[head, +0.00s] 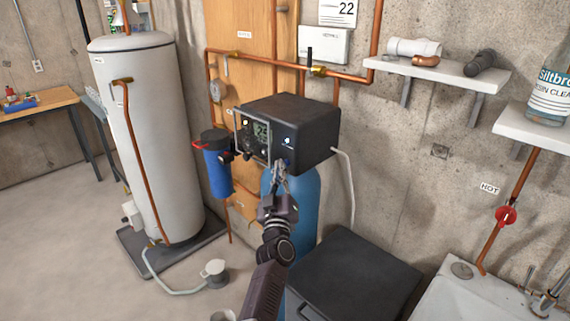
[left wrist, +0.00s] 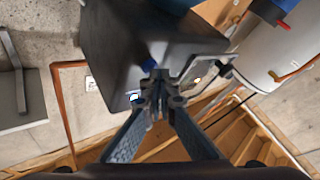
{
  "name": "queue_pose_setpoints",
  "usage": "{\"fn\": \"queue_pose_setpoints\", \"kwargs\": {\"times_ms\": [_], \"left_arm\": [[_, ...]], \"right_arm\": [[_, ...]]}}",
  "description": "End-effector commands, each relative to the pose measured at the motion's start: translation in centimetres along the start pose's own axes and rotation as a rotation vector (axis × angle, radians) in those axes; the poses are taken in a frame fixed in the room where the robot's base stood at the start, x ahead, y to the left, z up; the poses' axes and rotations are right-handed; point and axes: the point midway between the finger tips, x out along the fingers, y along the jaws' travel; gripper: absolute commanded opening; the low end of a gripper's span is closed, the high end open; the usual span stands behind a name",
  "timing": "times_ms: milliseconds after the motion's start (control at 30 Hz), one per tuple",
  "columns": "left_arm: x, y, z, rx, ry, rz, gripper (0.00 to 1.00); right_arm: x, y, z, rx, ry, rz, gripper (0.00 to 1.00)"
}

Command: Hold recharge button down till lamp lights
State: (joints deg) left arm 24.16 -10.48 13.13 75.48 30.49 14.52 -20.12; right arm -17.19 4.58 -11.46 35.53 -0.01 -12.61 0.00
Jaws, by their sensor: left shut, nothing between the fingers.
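The black control head (head: 300,124) sits on a blue tank (head: 304,205). Its front has a lit display (head: 261,131), small buttons or knobs, and a small bluish-white bright spot (head: 287,141) at the right. I cannot tell from its look whether that spot is the lamp or a button. My left gripper (head: 280,167) is shut and empty at the lower front edge of the control head. In the left wrist view the closed fingertips (left wrist: 160,78) overlap the control head (left wrist: 115,45). Contact is unclear, and the recharge button cannot be told apart. My right gripper is out of view.
A blue filter housing (head: 217,170) hangs left of the control head, by a white water heater (head: 146,140). A clear bracket or cover (head: 237,131) stands out at the panel's left. A dark cabinet (head: 355,275) is below right, beside a white sink (head: 462,300).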

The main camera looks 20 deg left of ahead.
Motion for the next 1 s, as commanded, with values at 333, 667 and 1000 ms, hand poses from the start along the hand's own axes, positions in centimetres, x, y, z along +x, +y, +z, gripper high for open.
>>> {"fn": "queue_pose_setpoints", "kwargs": {"times_ms": [333,667,1000], "left_arm": [[-0.9,-0.6,-0.6,0.0,0.0,0.0,0.0],[-1.4,-1.1,-1.1,0.002,-0.001,-0.001,0.0],[-3.8,-2.7,-2.9,0.002,0.0,0.0,0.0]], "right_arm": [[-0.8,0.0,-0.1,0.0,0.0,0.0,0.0],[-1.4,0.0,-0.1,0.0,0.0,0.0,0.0],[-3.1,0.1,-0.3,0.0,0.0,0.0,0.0]]}}
